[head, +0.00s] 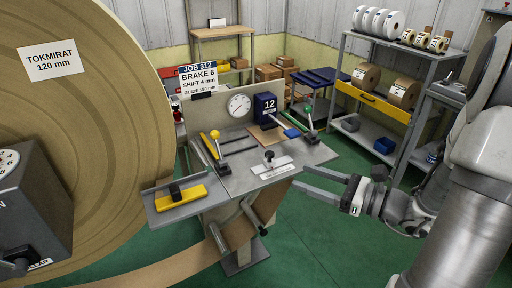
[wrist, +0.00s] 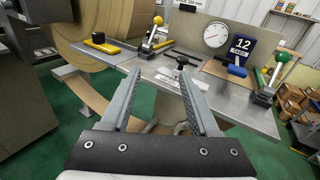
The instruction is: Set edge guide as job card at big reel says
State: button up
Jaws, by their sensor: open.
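The job card (head: 198,79) stands by the big reel (head: 100,100) and reads JOB 312, BRAKE 6, SHIFT 4 mm, GUIDE 150 mm. What looks like the edge guide, a black clamp knob (head: 268,156) over a white scale plate (head: 272,168), sits near the front of the grey machine table (head: 235,180). The scale figures are too small to read. The knob also shows in the wrist view (wrist: 183,61), beyond my fingers. My gripper (head: 308,179) is open and empty, in front of the table's front right edge, apart from the knob.
A yellow-ball lever (head: 216,145) and a green-ball lever (head: 310,123) stand on the table. A round gauge (head: 239,105) and a blue block marked 12 (head: 265,107) are behind. A yellow tool (head: 180,198) lies on the left side tray. Shelves (head: 375,90) stand at the back right.

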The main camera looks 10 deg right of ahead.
aim_at(269, 159)
jog(key=w+a, duration=0.2)
jog(key=w, duration=0.3)
jog(key=w+a+f+m+t+b, duration=0.1)
jog(key=w+a, duration=0.2)
jog(key=w, duration=0.2)
jog(key=w+a+m+t+h+b, duration=0.1)
jog(key=w+a, duration=0.2)
jog(key=w, duration=0.2)
jog(key=shift+a+f, duration=0.15)
jog(key=shift+f, duration=0.05)
grip_shut()
dwell(1.1)
